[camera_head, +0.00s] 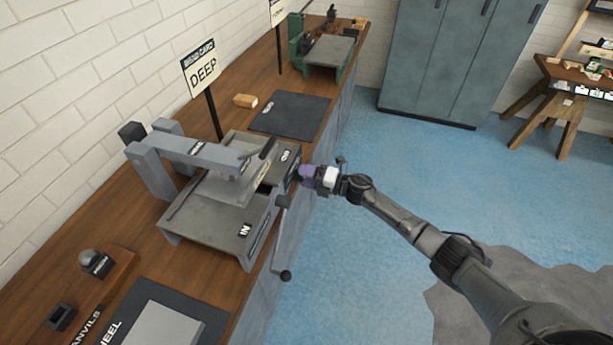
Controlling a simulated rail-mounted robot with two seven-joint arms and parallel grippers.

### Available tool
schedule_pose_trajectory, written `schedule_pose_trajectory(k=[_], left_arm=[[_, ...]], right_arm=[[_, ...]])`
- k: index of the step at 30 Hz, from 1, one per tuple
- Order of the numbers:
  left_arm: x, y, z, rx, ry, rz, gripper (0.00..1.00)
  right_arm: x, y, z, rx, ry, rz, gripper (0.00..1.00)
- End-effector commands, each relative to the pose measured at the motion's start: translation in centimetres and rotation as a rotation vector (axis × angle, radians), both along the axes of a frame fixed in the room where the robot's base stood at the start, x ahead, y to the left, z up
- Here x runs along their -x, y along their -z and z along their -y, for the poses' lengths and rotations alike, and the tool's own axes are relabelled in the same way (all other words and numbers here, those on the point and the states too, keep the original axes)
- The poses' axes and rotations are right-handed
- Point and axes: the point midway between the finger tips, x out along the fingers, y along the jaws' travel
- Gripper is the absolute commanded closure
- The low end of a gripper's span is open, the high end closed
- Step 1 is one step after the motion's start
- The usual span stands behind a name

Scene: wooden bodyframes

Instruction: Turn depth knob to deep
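A grey bead-rolling machine (205,215) stands on the wooden bench, with a long arm over its bed and labels on its front side, one reading IN. A sign (200,68) behind it reads BEAD CARD and DEEP. My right gripper (302,174) is at the machine's front right corner, close to the small label there. A purple part shows at its tip; I cannot tell whether it is a finger or a knob. No depth knob can be made out clearly. The finger gap is too small to see. My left gripper is out of view.
A crank handle (284,240) hangs off the machine's front, left of my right gripper. A dark mat (290,116), a small wooden block (245,101) and a green machine (325,52) are farther along the bench. Blue floor is open in front of the cabinets (450,60).

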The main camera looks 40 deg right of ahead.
Motion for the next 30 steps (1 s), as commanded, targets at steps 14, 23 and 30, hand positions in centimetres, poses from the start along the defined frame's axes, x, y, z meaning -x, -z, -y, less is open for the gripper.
schedule_pose_trajectory(k=[14, 23, 30], left_arm=[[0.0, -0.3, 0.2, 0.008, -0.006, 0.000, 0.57], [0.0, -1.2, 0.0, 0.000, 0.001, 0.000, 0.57], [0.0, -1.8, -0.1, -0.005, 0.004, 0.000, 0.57]], right_arm=[[0.8, 0.0, 0.5, 0.002, 0.000, -0.001, 0.36], [5.6, 0.0, 3.5, 0.002, 0.000, -0.003, 0.36], [9.2, 0.0, 5.7, 0.002, 0.000, -0.003, 0.36]])
